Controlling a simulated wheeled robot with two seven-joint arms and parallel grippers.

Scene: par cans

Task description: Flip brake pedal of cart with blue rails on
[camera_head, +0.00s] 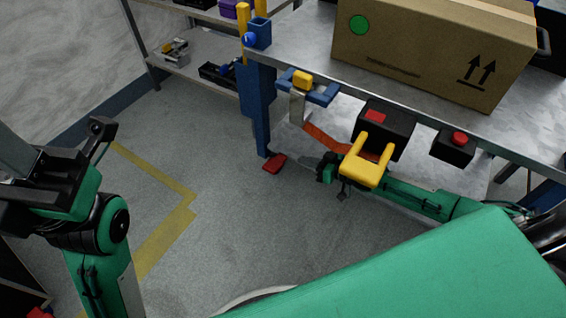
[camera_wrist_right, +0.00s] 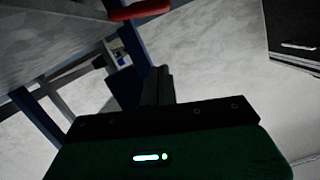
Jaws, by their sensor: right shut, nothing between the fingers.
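A blue post (camera_head: 258,110) carries the metal-topped cart (camera_head: 300,55). The red pedal (camera_head: 274,163) is at the foot of this post, just above the floor. My right gripper (camera_head: 303,162) is beside the pedal on its right, with its fingers pointing left. It is shut and empty. In the right wrist view the shut fingers (camera_wrist_right: 157,84) point up the picture, and a red part (camera_wrist_right: 138,10), likely the pedal, shows beyond them at the top. I cannot tell whether they touch.
A cardboard box (camera_head: 430,45) stands on the metal top. Blue-and-yellow handle (camera_head: 303,85), a dark box with a red button (camera_head: 374,117), and another red-button box (camera_head: 459,140) hang along the front edge. A yellow fork-shaped part (camera_head: 365,172) is above my right arm.

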